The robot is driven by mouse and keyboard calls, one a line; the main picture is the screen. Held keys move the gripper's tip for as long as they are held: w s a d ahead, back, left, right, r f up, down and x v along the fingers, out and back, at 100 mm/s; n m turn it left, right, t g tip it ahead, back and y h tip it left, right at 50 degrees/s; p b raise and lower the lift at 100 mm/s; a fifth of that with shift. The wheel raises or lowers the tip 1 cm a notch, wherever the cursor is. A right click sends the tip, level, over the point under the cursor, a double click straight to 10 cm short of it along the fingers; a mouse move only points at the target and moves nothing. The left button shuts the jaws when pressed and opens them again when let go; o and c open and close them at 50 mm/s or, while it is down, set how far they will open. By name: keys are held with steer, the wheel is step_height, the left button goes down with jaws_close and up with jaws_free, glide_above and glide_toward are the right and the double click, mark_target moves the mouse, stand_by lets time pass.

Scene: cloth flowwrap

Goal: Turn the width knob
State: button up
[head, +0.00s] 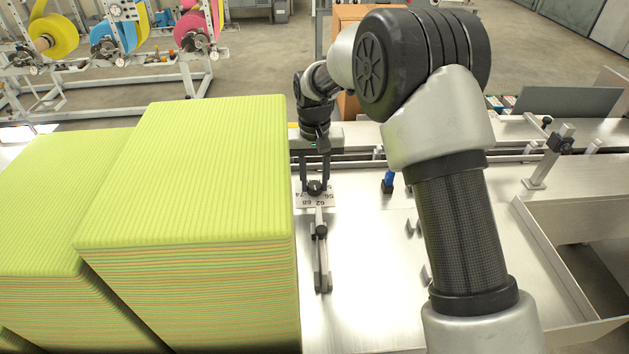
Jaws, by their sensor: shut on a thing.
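The width knob (316,188) is a small black knob on a white scale plate (316,200) with printed numbers, of which 62, 68 and 74 can be made out. My gripper (315,182) points down over it, with its two dark fingers on either side of the knob, shut on it. The fingers partly hide the knob's sides. A grey slotted bar with a black clamp (320,232) runs from below the plate toward the front on the steel table (370,290).
Tall stacks of yellow-green cloths (185,180) stand close to the left of my gripper. A blue-and-black post (388,180) stands to the right. My arm crosses the right middle. An open steel chute (575,250) lies at right; coloured film rolls (120,35) stand behind.

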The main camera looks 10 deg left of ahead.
mark_target(315, 185)
steer(key=shift+r+n, duration=0.1)
steer(key=shift+n, duration=1.1)
steer(key=o, duration=1.1)
steer(key=shift+c, duration=0.2)
step_height(315, 185, up, 17)
steer(key=shift+r, duration=0.15)
